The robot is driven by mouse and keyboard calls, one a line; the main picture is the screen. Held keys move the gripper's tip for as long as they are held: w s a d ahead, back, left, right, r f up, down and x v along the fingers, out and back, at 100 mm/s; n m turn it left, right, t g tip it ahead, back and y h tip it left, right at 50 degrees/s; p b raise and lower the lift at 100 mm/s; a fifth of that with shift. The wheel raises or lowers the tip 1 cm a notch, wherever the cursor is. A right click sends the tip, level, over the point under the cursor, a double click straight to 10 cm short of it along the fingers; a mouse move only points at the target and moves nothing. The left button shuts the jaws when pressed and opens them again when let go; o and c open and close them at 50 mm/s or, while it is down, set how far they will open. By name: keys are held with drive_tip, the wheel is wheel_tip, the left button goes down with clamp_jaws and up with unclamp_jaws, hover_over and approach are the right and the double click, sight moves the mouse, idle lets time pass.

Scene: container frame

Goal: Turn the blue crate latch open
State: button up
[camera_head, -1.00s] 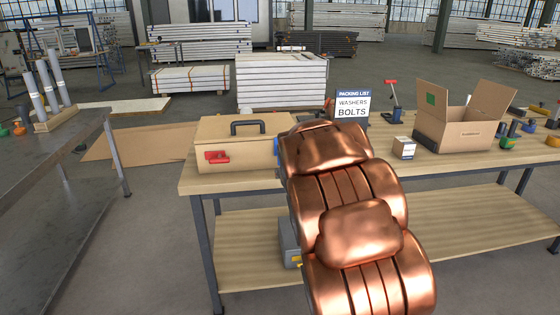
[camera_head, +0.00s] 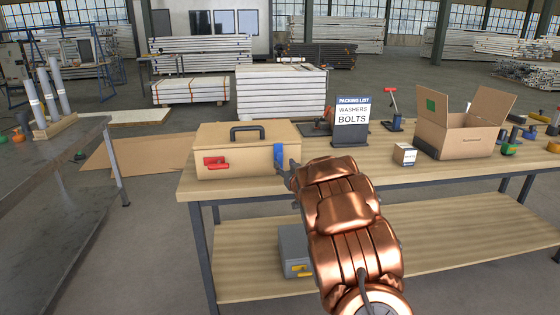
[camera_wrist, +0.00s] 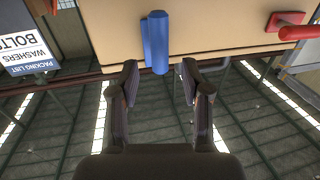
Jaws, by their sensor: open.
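The tan crate (camera_head: 232,160) stands on the wooden workbench, its lid shut and a dark handle on top. The blue latch (camera_head: 279,155) is on the right part of its front face and points up and down. In the wrist view, the blue latch (camera_wrist: 156,42) is seen with its end near my fingertips. My gripper (camera_wrist: 159,78) is open and empty, its two fingers on either side of the line of the latch, with gaps showing. In the head view, my gripper (camera_head: 287,172) is just in front of the latch, partly hidden by my copper arm.
A red latch (camera_head: 216,163) lies level on the crate's left front. A packing list sign (camera_head: 352,112) reading washers and bolts stands right of the crate. A small box (camera_head: 404,154) and an open carton (camera_head: 455,142) stand farther right. A grey case (camera_head: 294,250) is on the lower shelf.

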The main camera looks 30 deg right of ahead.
sight(281, 161)
drive_tip(key=shift+x, duration=2.65)
drive_tip(key=shift+f, duration=0.1)
clamp_jaws()
